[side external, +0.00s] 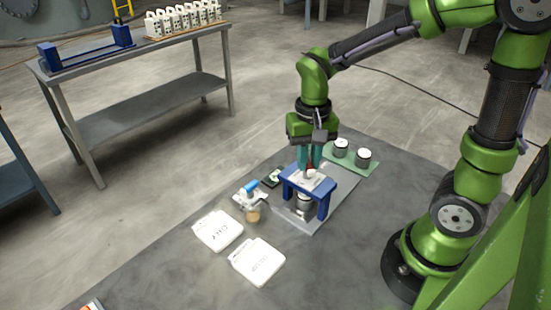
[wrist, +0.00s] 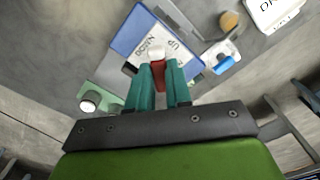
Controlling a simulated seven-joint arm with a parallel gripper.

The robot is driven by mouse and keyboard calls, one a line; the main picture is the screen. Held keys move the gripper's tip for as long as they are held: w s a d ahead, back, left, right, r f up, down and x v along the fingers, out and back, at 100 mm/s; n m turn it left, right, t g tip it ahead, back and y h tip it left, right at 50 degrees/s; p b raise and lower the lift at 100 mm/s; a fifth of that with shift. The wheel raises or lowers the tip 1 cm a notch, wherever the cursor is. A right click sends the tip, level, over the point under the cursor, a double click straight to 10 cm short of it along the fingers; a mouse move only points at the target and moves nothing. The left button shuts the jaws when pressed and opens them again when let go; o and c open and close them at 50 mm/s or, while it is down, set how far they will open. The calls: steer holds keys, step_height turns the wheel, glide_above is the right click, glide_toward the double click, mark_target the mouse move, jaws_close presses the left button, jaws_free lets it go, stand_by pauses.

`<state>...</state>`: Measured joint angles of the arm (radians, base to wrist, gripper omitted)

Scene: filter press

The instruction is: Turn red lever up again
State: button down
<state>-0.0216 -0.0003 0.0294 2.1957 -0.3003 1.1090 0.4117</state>
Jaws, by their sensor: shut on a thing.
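The blue press frame (side external: 324,190) stands on a light grey plate on the table, with a white label on top; in the wrist view the label (wrist: 165,40) reads "UP" and "DOWN". The red lever (side external: 309,165) is at the frame's top; it also shows in the wrist view (wrist: 158,75), with a white piece at its end. My gripper (side external: 311,163) points down at the frame, and its teal fingers (wrist: 157,82) are shut on the red lever. Under the frame is a metal-and-white canister (side external: 304,201). The fingers partly hide the lever.
A green tray (side external: 371,172) with two dark-and-white canisters lies behind the press. A small stand with a blue-topped part (side external: 251,187) is left of it. Two white labelled pads (side external: 218,231) lie front left.

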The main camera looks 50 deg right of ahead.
steer(key=m, duration=0.5)
steer(key=shift+r+m, duration=0.1)
steer(key=shift+m, duration=0.2)
steer(key=m, duration=0.4)
steer(key=shift+m, duration=0.3)
steer(key=c, duration=1)
jaws_free()
steer(key=shift+c, duration=0.2)
step_height(320, 180, up, 17)
